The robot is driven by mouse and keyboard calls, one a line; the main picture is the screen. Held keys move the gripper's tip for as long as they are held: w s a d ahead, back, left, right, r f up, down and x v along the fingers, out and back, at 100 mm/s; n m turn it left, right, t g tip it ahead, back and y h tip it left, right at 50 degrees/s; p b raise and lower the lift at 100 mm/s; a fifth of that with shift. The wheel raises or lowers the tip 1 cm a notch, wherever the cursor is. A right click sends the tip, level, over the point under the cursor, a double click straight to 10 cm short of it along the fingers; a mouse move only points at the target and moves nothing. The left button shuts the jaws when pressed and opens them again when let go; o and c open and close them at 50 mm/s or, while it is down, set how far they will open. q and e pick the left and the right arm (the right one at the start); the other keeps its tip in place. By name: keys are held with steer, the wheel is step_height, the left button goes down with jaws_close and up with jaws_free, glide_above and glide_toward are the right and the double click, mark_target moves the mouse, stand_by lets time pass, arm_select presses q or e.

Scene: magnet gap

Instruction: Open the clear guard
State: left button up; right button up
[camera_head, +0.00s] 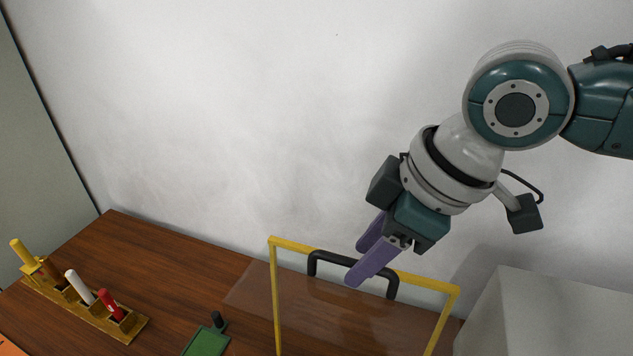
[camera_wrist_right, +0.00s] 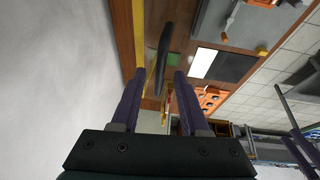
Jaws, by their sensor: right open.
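The clear guard (camera_head: 330,310) stands over the table in the head view, a see-through panel in a yellow frame with a black bar handle (camera_head: 328,258) along its top. My right gripper (camera_head: 357,264) is at the handle, coming down from the upper right. Its two purple fingers are open and appear to lie to either side of the bar, though contact cannot be told. In the right wrist view the handle (camera_wrist_right: 165,45) runs ahead between the fingertips (camera_wrist_right: 160,74), with a gap to both. The guard seems closed, its panel upright or slightly tilted. My left gripper is not in view.
A wooden rack (camera_head: 75,305) with yellow, white and red pieces stands at the left of the table. A green block (camera_head: 206,342) with a dark knob lies left of the guard. A pale box (camera_head: 560,315) stands close on the right. A wall is behind.

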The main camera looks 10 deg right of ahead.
steer(key=shift+c, duration=0.2)
jaws_close()
stand_by(0.9)
